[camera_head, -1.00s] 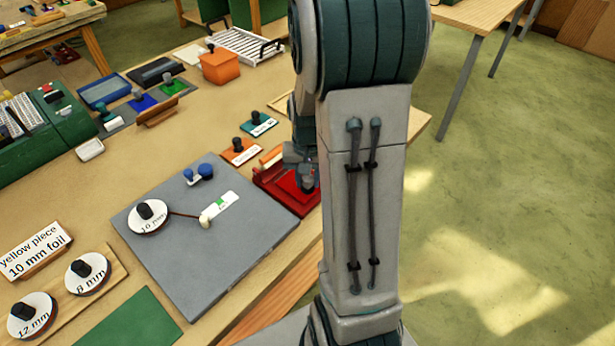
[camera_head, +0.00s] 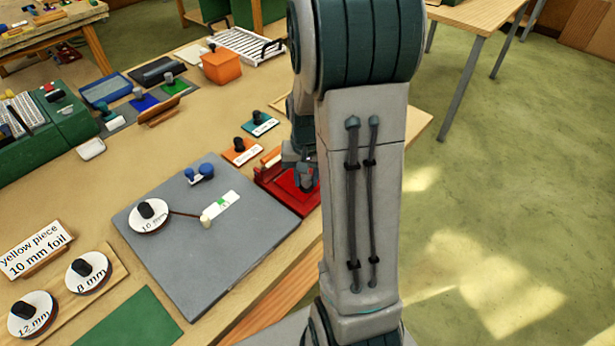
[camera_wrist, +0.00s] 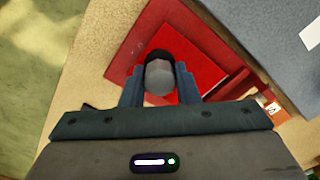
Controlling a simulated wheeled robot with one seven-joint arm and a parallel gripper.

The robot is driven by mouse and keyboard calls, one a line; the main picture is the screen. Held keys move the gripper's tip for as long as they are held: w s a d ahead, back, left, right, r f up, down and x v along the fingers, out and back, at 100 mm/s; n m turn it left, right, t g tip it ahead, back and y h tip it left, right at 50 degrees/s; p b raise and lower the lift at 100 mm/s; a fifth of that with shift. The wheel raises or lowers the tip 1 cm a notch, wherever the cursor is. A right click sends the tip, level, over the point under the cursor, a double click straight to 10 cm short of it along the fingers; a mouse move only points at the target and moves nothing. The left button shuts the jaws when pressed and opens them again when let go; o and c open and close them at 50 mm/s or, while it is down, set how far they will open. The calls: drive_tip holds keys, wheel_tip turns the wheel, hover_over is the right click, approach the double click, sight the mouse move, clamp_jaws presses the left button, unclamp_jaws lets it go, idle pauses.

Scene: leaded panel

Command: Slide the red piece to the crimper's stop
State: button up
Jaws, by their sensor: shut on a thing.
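My gripper (camera_wrist: 159,90) is shut on the knob (camera_wrist: 160,76), which has a dark body and a grey top, with one finger on each side. The knob stands over a bright red piece (camera_wrist: 196,62) in the wrist view. The piece lies on a darker red base (camera_wrist: 172,14), which I take to be the crimper's. In the head view the red base (camera_head: 298,205) sits beside the grey board, and my arm hides part of it.
The grey board (camera_head: 185,265) adjoins the red base and carries a 10 mm disc (camera_head: 148,216), a blue-knobbed item (camera_head: 200,173) and a white card (camera_head: 222,206). Orange (camera_head: 240,155) and teal (camera_head: 262,126) knobbed pieces stand close behind. The table's edge is near on the right.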

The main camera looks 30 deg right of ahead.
drive_tip(key=shift+w+a, duration=0.15)
drive_tip(key=shift+w, duration=0.25)
drive_tip(key=o, duration=1)
drive_tip(key=shift+r, duration=0.1)
wheel_tip(320, 180, up, 14)
drive_tip(key=shift+f+b, duration=0.15)
drive_tip(key=shift+b, duration=0.3)
